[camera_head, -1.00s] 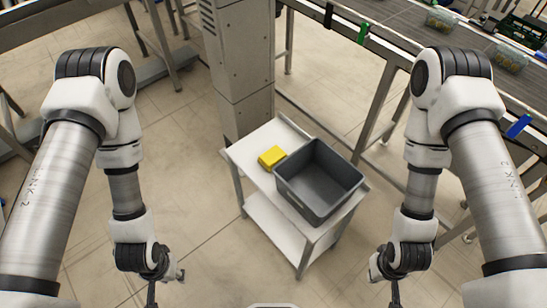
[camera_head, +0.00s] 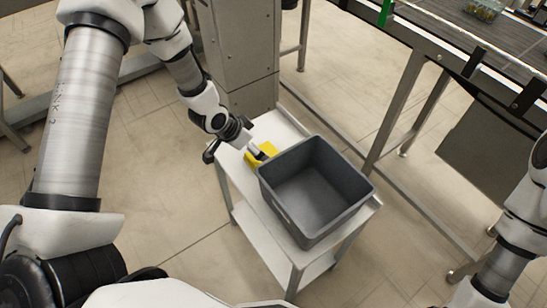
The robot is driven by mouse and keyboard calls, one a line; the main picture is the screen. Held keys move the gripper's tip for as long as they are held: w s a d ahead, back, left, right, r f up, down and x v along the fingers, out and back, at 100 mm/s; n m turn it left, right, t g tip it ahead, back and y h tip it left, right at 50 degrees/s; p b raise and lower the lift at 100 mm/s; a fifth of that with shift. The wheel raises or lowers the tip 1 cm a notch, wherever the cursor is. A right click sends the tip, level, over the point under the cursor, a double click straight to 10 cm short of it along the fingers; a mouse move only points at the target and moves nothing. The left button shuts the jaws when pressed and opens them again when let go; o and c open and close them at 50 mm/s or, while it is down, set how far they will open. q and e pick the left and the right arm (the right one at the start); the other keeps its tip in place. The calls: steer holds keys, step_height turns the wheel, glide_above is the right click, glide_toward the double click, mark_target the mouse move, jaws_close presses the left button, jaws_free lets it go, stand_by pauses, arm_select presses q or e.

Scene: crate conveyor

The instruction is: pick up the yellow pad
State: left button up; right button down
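The yellow pad (camera_head: 264,151) lies on the white top of a small cart (camera_head: 234,170), against the left side of a grey crate. My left gripper (camera_head: 257,152) reaches down from the left and its fingers are right at the pad, covering part of it. I cannot tell whether the fingers are open or closed on it. The pad appears to rest on the cart top. My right gripper is out of view; only part of my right arm shows at the right edge.
The empty grey crate (camera_head: 277,202) fills most of the cart top. A metal column (camera_head: 240,50) stands behind the cart. A conveyor (camera_head: 455,40) with a clear container (camera_head: 484,9) runs along the upper right. Open floor lies left of the cart.

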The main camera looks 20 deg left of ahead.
arm_select(q)
steer(key=x, duration=0.5)
steer(key=shift+s+d+f, duration=0.3)
steer(key=shift+f, duration=0.05)
steer(key=shift+s+r, duration=0.1)
steer(key=c, duration=1.2)
steer(key=shift+c, duration=0.2)
step_height(320, 180, up, 10)
steer(key=shift+p, duration=0.45)
